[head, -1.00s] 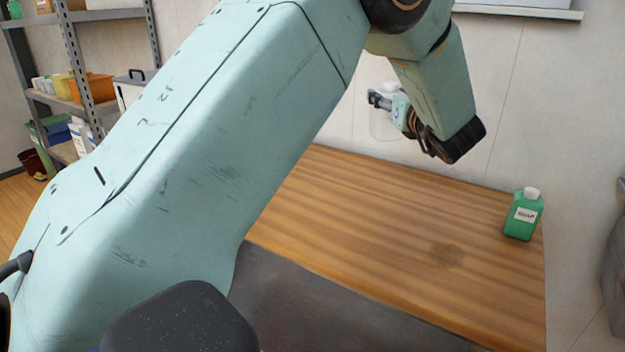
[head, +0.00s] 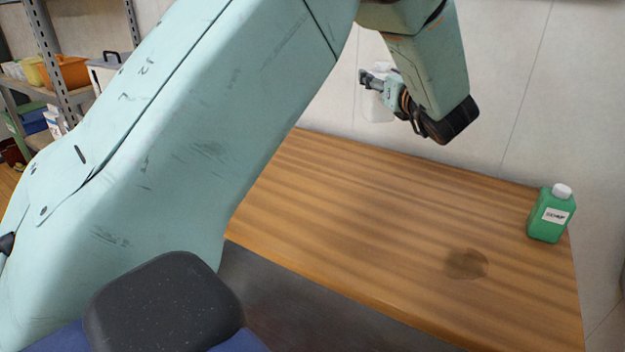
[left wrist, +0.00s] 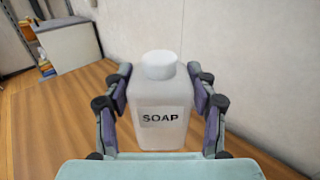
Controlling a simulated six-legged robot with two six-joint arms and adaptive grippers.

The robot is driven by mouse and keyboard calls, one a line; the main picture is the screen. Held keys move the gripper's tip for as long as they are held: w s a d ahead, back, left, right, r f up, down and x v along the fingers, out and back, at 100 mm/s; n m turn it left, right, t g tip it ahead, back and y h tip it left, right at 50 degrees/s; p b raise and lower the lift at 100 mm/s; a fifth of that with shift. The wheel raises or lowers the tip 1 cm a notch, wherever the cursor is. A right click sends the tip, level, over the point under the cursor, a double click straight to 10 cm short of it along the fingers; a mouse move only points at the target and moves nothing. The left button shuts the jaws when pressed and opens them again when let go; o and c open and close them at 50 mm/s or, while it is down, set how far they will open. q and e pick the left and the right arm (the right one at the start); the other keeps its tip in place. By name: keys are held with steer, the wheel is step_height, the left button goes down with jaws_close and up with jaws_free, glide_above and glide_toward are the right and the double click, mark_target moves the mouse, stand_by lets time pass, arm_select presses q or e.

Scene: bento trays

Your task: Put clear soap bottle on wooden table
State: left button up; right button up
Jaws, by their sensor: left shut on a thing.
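The clear soap bottle (left wrist: 160,103) has a white cap and a SOAP label and stands upright between my left fingers in the left wrist view. My left gripper (head: 372,82) is shut on it. In the head view the bottle (head: 375,106) shows pale against the wall, partly hidden by the gripper. It appears held above the back part of the wooden table (head: 370,215). The exact gap between bottle and table is hard to tell. My right gripper is not in view.
A green soap bottle (head: 551,214) with a white cap stands at the table's right end. A dark round stain (head: 466,264) marks the wood. The rest of the visible tabletop is clear. A wall rises behind it. A metal shelf (head: 66,100) with bins stands at the left.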

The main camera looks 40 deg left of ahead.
mark_target(383, 121)
arm_select(q)
steer(key=shift+f+b, duration=0.4)
steer(key=shift+f, duration=0.3)
steer(key=shift+s+d+f+b, duration=0.1)
steer(key=shift+d+f+b, duration=0.1)
steer(key=shift+b, duration=0.2)
steer(key=b, duration=0.1)
steer(key=f, duration=0.1)
steer(key=f+b, duration=0.1)
steer(key=shift+s+d+b, duration=0.25)
steer(key=shift+s+b, duration=0.05)
steer(key=f+b, duration=0.2)
steer(key=f, duration=0.1)
steer(key=f+b, duration=0.1)
steer(key=shift+w+a+f+b, duration=0.2)
steer(key=shift+w+f+b, duration=0.15)
steer(key=shift+b, duration=0.05)
steer(key=shift+s+d+f, duration=0.1)
steer(key=shift+s, duration=0.1)
step_height(383, 121, down, 9)
steer(key=shift+f+b, duration=0.1)
steer(key=shift+b, duration=1.1)
steer(key=shift+w+f, duration=0.2)
steer(key=shift+f, duration=0.15)
